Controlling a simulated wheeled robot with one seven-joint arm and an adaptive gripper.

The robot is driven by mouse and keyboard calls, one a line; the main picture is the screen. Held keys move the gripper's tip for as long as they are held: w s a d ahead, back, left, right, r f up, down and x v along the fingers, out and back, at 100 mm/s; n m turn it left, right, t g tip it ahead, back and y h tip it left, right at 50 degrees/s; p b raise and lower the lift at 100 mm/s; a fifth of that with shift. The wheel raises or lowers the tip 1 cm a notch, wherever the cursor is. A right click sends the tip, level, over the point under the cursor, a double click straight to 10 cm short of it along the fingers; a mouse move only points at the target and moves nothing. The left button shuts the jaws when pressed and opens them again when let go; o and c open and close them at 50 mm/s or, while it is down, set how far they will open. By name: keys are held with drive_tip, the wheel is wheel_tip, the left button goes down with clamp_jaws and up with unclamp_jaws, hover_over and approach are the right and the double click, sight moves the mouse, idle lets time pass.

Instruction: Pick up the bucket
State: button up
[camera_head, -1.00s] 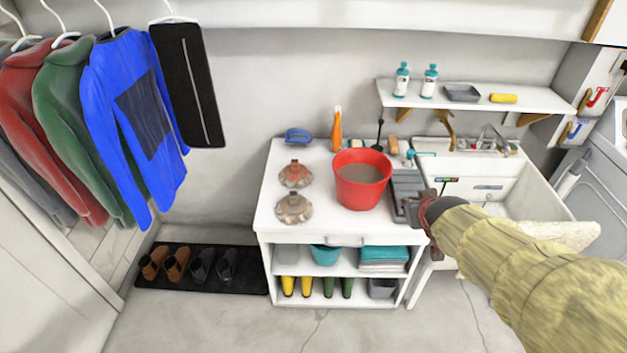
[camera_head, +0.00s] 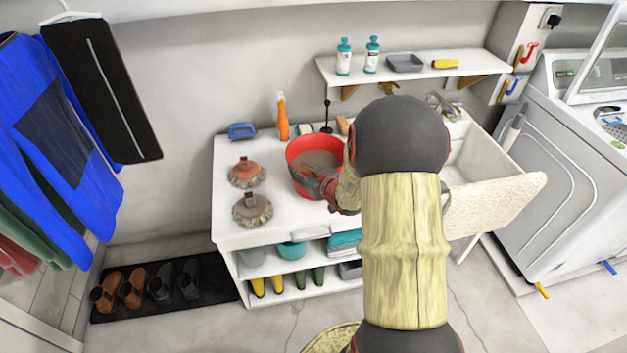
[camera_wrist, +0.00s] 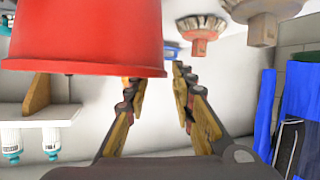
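The red bucket (camera_head: 312,147) stands upright on the white counter, with greyish-brown contents visible inside. My gripper (camera_head: 318,180) is at its front side, near the rim, and covers part of it in the head view. In the wrist view the scene appears upside down, and the bucket (camera_wrist: 85,35) fills the upper left. There my gripper (camera_wrist: 155,74) has its two fingers spread apart with a gap between them. The left fingertip is right at the bucket's rim; I cannot tell whether they touch. The other finger is clear of the bucket.
Two brownish round brushes (camera_head: 249,190) stand left of the bucket on the counter (camera_head: 290,225). An orange bottle (camera_head: 282,116) and a blue box (camera_head: 241,131) are behind. A wall shelf (camera_head: 420,68) hangs above. A sink (camera_head: 480,160) lies right, partly behind my arm.

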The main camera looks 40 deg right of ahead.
sight(293, 164)
drive_tip(key=b+x, duration=0.2)
drive_tip(key=x, duration=0.4)
drive_tip(key=shift+w+d+f+b, duration=0.15)
drive_tip(key=shift+d+b, duration=0.05)
drive_tip(key=shift+b, duration=0.15)
drive_tip(key=shift+c, duration=0.3)
clamp_jaws()
idle(0.5)
